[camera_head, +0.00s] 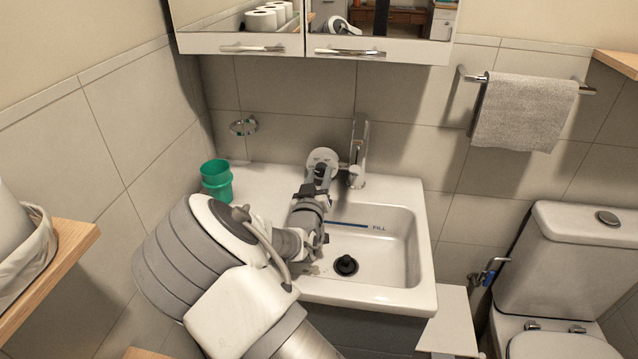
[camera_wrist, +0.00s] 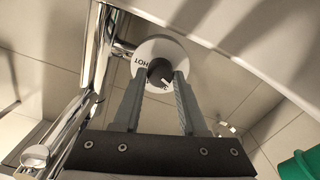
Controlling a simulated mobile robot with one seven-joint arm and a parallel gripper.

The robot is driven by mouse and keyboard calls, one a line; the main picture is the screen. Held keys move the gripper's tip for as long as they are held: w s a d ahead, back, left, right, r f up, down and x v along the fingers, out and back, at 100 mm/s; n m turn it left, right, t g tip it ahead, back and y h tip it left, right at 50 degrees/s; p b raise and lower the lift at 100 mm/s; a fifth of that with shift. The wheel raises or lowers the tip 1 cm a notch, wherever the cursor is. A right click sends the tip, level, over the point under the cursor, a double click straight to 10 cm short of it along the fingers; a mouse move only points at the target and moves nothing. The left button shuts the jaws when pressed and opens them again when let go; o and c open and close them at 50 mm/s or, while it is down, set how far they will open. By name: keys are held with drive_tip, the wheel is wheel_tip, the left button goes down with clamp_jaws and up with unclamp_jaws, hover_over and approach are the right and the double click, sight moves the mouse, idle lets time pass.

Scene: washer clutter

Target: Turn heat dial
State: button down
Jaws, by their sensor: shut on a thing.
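The heat dial (camera_wrist: 163,55) is a round white disc with "HOT" lettering and a dark centre knob (camera_wrist: 159,72), beside the chrome faucet. In the head view the dial (camera_head: 322,155) shows at the back of the sink, left of the faucet, partly covered by my gripper. My gripper (camera_head: 320,170) reaches over the sink to it. In the wrist view my gripper (camera_wrist: 160,78) has its two grey fingers on either side of the centre knob, shut on it. The lettering is partly hidden by the fingers.
The chrome faucet (camera_head: 359,155) stands just right of the dial. A green cup (camera_head: 216,180) is on the left of the sink counter (camera_head: 262,183). The basin (camera_head: 385,245) holds a dark drain plug (camera_head: 345,265). A mirror cabinet (camera_head: 330,45) hangs above. A towel (camera_head: 523,112) and toilet (camera_head: 560,265) are at right.

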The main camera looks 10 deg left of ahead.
drive_tip(key=m+b, duration=0.4)
drive_tip(key=shift+d+f+m+b, duration=0.1)
drive_tip(key=shift+f+m+b, duration=0.15)
drive_tip(key=shift+m+b, duration=0.05)
drive_tip(key=m+b, duration=0.3)
drive_tip(key=shift+r, duration=0.15)
drive_tip(key=shift+c, duration=2.2)
unclamp_jaws()
drive_tip(key=s+p, duration=0.1)
drive_tip(key=s, duration=0.6)
drive_tip(key=shift+s+d, duration=0.2)
drive_tip(key=shift+s, duration=0.1)
drive_tip(key=shift+r, duration=0.15)
